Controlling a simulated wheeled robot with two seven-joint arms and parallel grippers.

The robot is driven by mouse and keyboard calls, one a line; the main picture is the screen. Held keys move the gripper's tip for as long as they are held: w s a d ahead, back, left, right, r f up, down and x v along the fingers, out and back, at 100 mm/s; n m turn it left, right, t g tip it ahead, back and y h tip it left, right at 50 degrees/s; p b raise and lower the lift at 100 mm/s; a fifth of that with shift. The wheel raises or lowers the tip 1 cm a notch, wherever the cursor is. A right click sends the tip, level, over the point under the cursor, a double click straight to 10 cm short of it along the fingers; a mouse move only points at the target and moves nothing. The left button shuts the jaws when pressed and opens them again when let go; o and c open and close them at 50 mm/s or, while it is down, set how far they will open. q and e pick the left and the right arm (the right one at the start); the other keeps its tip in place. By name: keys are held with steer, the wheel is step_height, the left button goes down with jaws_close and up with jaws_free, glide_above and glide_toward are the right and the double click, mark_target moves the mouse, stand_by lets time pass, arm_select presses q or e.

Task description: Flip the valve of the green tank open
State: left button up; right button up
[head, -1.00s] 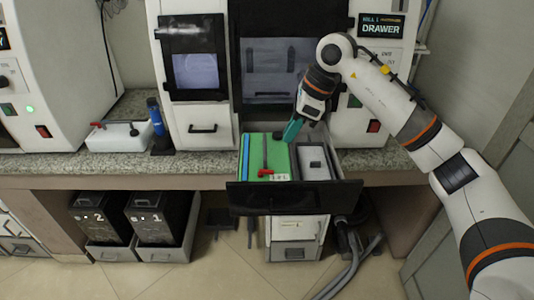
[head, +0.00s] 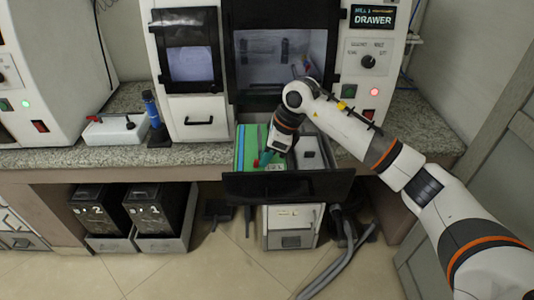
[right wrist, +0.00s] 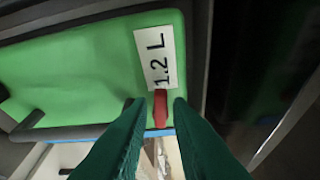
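The green tank (head: 248,145) sits in the pulled-out drawer (head: 286,187) of the middle machine. In the right wrist view its green top (right wrist: 80,65) fills much of the picture, with a white "1.2 L" label (right wrist: 158,57). The red valve handle (right wrist: 160,108) lies near the label, by a dark pipe (right wrist: 70,132). My right gripper (head: 264,159) is low over the tank. In the right wrist view its teal fingers (right wrist: 160,104) are open, with the red handle between their tips and a small gap on each side. My left gripper is out of view.
A dark-grey-topped container (head: 311,152) stands beside the tank in the drawer. A blue bottle (head: 153,112) and a white box with a red knob (head: 113,130) stand on the counter to the left. Two black boxes (head: 155,210) are below it.

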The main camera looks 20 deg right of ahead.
jaws_close()
steer(key=shift+w+d+f+n+g+b, duration=0.1)
steer(key=shift+w+f+n+g+b, duration=0.15)
steer(key=shift+n+b, duration=0.6)
steer(key=shift+r+b, duration=0.25)
steer(key=shift+b, duration=0.1)
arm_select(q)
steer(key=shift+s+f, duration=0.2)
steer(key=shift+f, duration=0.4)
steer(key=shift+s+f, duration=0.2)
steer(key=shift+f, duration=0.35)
arm_select(e)
jaws_free()
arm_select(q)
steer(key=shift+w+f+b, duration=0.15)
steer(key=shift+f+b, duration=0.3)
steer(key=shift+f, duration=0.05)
arm_select(e)
steer(key=v, duration=1.2)
